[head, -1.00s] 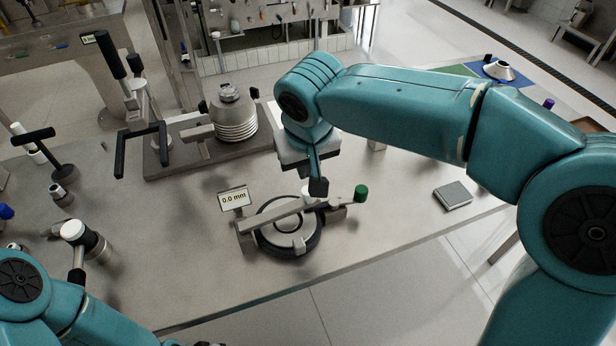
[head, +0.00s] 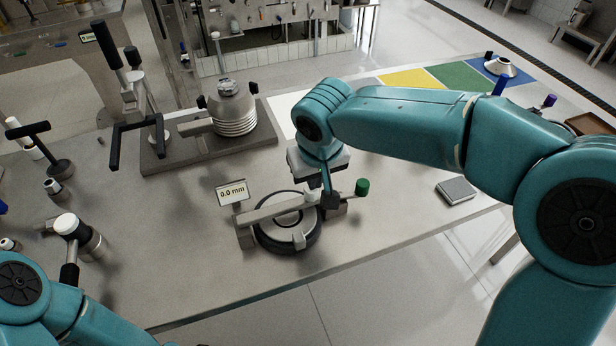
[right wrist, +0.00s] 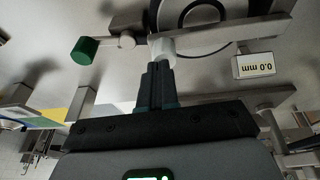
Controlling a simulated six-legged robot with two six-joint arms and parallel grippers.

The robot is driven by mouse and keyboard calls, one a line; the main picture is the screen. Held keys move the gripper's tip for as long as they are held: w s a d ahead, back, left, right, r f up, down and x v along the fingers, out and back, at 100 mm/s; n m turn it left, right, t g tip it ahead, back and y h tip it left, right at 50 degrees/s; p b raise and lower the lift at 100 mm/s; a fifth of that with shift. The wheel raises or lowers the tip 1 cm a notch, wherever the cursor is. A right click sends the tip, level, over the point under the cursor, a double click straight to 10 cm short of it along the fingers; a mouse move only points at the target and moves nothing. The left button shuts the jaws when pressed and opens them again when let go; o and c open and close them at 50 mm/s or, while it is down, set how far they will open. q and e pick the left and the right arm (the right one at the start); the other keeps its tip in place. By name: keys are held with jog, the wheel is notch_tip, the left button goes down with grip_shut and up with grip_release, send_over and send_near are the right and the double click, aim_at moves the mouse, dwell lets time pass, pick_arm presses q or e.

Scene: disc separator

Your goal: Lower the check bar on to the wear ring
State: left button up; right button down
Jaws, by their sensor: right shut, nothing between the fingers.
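The check bar (head: 270,209) is a grey bar lying across the dark round wear ring (head: 260,232), with a stand at each end. Whether the bar touches the ring I cannot tell. A white knob (head: 309,190) sits on the bar; it also shows in the right wrist view (right wrist: 162,50). A green knob (head: 362,187) is at the right end. My right gripper (head: 331,198) is shut and empty, just right of the white knob. In the right wrist view its fingertips (right wrist: 158,68) are close to that knob; contact is unclear. My left gripper is out of view.
A display (head: 232,192) reading 0.0 mm stands at the bar's left end. A flat grey block (head: 456,190) lies to the right. A base plate (head: 165,160) with a ribbed steel part (head: 235,110) stands behind. Bare table lies left of the display.

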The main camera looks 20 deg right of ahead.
jog(key=shift+d+f, duration=0.2)
notch_tip(320, 180, up, 5)
jog(key=p, duration=0.4)
jog(key=shift+p, duration=0.35)
jog(key=shift+b+v, duration=0.5)
jog(key=shift+v, duration=0.3)
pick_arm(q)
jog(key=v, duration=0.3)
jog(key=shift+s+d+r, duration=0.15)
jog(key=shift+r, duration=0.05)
pick_arm(e)
jog(key=d+v, duration=0.1)
jog(key=v, duration=0.6)
jog(key=shift+s+d, duration=0.2)
jog(key=shift+d, duration=0.05)
jog(key=shift+r, duration=0.1)
